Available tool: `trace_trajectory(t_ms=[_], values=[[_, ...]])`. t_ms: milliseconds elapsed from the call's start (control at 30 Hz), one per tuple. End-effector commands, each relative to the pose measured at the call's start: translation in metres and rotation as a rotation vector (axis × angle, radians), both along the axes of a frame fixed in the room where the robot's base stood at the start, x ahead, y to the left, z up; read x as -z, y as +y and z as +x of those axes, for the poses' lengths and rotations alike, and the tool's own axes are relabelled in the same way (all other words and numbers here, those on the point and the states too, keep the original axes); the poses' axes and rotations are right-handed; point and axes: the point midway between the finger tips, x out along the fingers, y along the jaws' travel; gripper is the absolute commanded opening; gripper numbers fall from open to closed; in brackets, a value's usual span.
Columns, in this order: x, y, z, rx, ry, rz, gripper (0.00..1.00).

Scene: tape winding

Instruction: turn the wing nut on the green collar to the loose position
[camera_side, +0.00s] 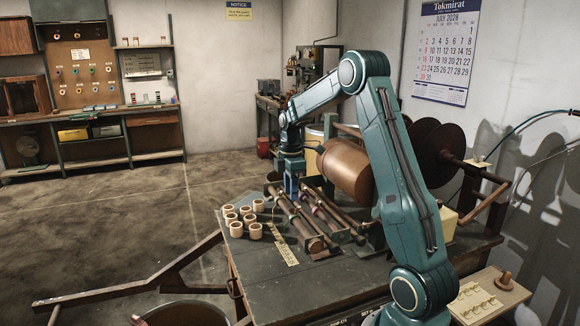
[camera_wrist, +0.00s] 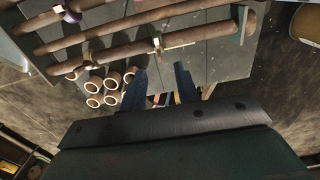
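Several brown rods lie side by side on the bench, carrying small collars. In the wrist view, a small greenish collar (camera_wrist: 89,52) sits on a rod left of my gripper; its wing nut is too small to read. Another collar (camera_wrist: 157,43) with a pale fitting sits on the rod just beyond my fingertips, its colour unclear. A purple collar (camera_wrist: 71,15) is on a rod at the upper left. My gripper (camera_wrist: 160,70) is open and empty, its two blue fingers apart above the bench. In the side view my gripper (camera_side: 291,188) hangs beside the rods, partly hiding them.
Tan cylindrical cups (camera_side: 243,222) stand clustered on the bench at the rods' left; they are close to my left finger in the wrist view (camera_wrist: 112,81). A large brown roll (camera_side: 344,170) lies behind the rods. The bench front (camera_side: 290,290) is mostly clear.

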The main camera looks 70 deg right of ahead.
Motion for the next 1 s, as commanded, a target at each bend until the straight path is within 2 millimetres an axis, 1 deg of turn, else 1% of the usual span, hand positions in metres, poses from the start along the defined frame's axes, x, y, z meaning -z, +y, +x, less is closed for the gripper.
trace_trajectory(t_ms=[33,100,300,500,700,933,1000], values=[[-0.01,-0.001,0.0,0.001,-0.003,-0.003,0.31],[-0.022,-0.001,0.0,0.001,-0.003,-0.003,0.31],[-0.055,-0.001,0.0,0.002,-0.001,-0.002,0.31],[-0.077,-0.001,0.0,0.003,0.001,0.0,0.31],[-0.086,-0.001,-0.001,0.003,0.003,0.001,0.31],[-0.086,0.0,-0.001,0.003,0.003,0.001,0.31],[-0.086,0.0,-0.001,0.004,0.003,0.001,0.27]])
